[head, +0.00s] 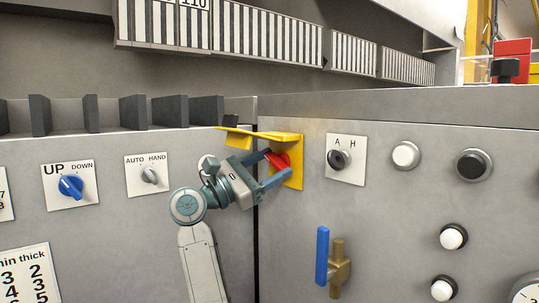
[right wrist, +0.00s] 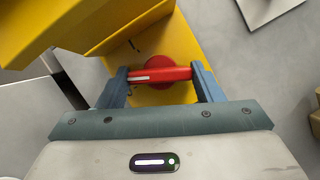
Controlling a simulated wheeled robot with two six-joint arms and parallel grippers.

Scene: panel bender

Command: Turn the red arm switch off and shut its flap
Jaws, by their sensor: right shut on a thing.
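The red arm switch (head: 280,161) sits on a yellow plate (head: 296,176) on the grey panel. My right gripper (head: 272,168) is at it, with one blue finger on each side. In the right wrist view, the red handle (right wrist: 160,75) lies crosswise between the two fingers, and both its ends meet them. A white mark shows on the handle's left part. The yellow flap (head: 262,134) is open, raised above the switch and sticking out from the panel. It also shows at the upper left of the right wrist view (right wrist: 60,25). My left gripper is not in view.
An A/H selector (head: 340,159) is right of the yellow plate, with a white button (head: 405,155) and a black button (head: 474,165) further right. A blue-handled brass valve (head: 323,255) is below. AUTO/HAND (head: 149,175) and UP/DOWN (head: 70,186) knobs are left.

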